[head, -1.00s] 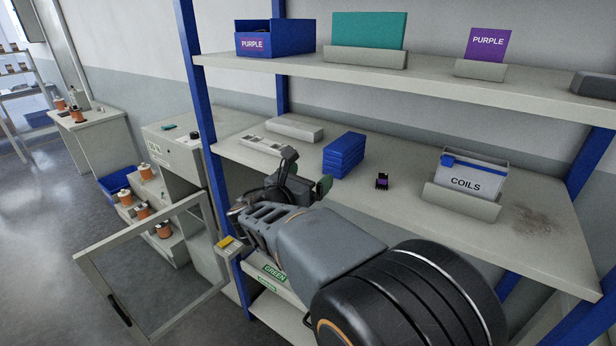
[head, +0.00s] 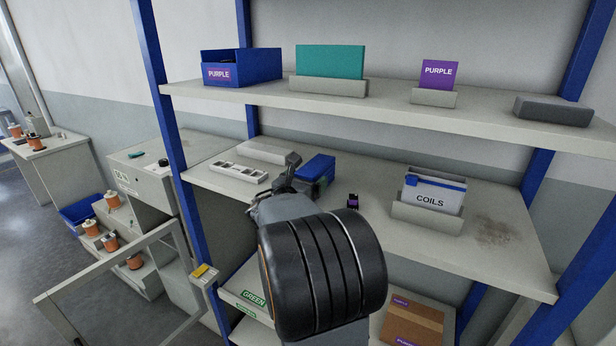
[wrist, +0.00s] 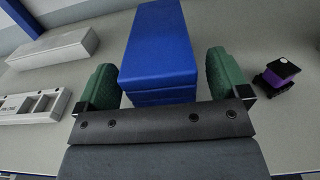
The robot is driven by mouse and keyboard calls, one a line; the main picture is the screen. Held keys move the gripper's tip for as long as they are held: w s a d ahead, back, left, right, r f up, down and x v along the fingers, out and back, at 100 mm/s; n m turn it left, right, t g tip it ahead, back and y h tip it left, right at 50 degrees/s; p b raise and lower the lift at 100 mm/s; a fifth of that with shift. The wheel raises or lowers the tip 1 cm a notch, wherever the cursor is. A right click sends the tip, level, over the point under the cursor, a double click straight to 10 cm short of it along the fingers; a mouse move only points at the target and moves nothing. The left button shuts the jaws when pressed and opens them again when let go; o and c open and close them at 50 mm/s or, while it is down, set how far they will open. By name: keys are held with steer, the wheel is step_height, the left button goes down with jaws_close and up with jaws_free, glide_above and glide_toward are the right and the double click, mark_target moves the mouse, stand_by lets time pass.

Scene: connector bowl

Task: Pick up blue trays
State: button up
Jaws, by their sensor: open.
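The blue trays (head: 318,170) are a stack on the middle shelf, partly hidden behind my arm in the head view. In the wrist view the stack (wrist: 160,50) lies straight ahead, its near end between the green finger pads. My gripper (wrist: 160,82) is open, with one pad on each side of the stack's near end. A gap shows on the right side and a narrower one on the left. I cannot tell whether a pad touches the trays.
A small black and purple connector (head: 352,201) sits right of the stack. A grey slotted holder (head: 240,172) and a pale block (head: 262,151) lie to the left. The COILS bin (head: 432,192) stands further right. The upper shelf (head: 385,102) hangs above, and a blue post (head: 160,100) stands left.

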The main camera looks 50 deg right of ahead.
steer(key=shift+w+d, duration=0.15)
steer(key=shift+d, duration=0.45)
steer(key=shift+c, duration=0.2)
